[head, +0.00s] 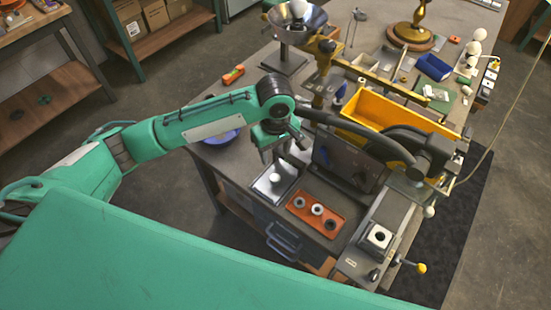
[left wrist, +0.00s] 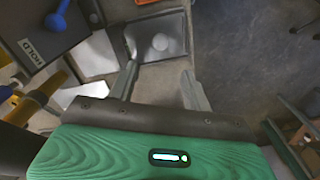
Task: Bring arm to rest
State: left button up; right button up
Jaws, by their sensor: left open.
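My left arm is teal and reaches in from the left in the head view. My left gripper (head: 274,158) points down above the near left part of the workbench (head: 228,168). In the left wrist view its two fingers (left wrist: 161,88) are apart with nothing between them. The tray also shows in the head view (head: 262,188), below the gripper. My right gripper is not in view.
An orange tray with several rings (head: 300,212) lies right of the metal tray. A yellow bin (head: 375,112), a dark machine (head: 425,150) and a brass post (head: 322,75) stand beyond. A blue plate (head: 222,137) lies behind the arm.

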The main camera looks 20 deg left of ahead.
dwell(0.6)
pick_arm(q)
jog(key=s+d+f+m+t+h, duration=0.2)
jog(key=s+d+f+m+h, duration=0.25)
jog(key=s+m, duration=0.4)
jog(key=s+a+f+m+t+y, duration=0.2)
jog(key=s+a+f+m+y, duration=0.15)
jog(key=s+a, duration=1)
notch_tip(320, 180, down, 30)
jog(key=s+f+g, duration=0.1)
jog(key=g, duration=0.1)
jog(key=s+a+f+g+y, duration=0.1)
jog(key=s+a+f, duration=0.1)
jog(key=s+f, duration=1.7)
jog(key=shift+a+f, duration=0.15)
jog(key=shift+a, duration=0.25)
jog(key=shift+s, duration=0.1)
